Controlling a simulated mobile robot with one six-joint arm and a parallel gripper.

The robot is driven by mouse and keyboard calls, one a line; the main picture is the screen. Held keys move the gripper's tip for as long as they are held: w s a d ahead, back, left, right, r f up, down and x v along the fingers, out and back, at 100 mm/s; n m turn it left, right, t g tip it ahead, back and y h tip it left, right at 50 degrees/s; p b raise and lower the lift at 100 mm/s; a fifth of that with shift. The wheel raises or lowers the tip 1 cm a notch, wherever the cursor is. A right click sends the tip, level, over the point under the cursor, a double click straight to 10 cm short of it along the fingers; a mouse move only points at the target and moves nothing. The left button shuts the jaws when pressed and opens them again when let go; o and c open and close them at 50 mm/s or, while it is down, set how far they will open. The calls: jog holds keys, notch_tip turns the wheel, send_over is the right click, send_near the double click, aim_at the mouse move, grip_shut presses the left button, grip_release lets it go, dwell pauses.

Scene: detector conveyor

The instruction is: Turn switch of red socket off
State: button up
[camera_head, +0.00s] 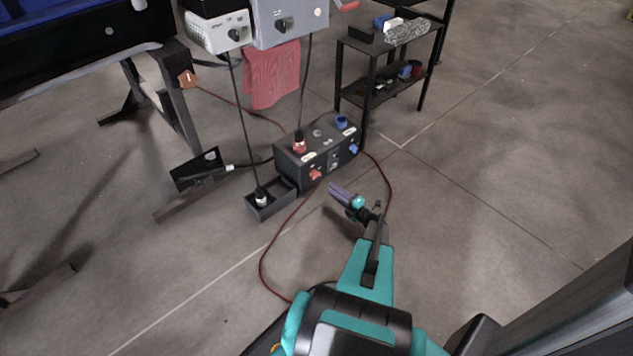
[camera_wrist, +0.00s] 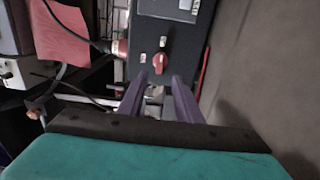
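A dark socket box (camera_head: 290,172) stands on the floor in the middle of the head view. On its top is a red socket (camera_head: 300,146) with a plug and cable in it. The red rotary switch (camera_head: 315,174) is on the front face below that socket. In the wrist view the red switch (camera_wrist: 160,63) lies just beyond the fingertips, its knob long side up the picture. My gripper (camera_head: 334,187) is in front of the box, apart from the switch. Its purple fingers (camera_wrist: 158,78) are open with nothing between them.
A blue socket (camera_head: 341,122) and blue switch (camera_head: 353,149) are on the box's right part. A small dark open bin (camera_head: 283,208) holding a plug stands left of it. A red cable (camera_head: 263,262) crosses the floor. A shelf (camera_head: 372,99) stands behind. Floor at right is clear.

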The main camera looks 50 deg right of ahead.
aim_at(317, 177)
jog(key=w, duration=0.3)
jog(key=w+b, duration=0.1)
jog(key=w, duration=0.3)
jog(key=w+b, duration=0.1)
jog(key=w, duration=0.2)
jog(key=shift+w+d, duration=0.3)
jog(key=shift+d, duration=0.1)
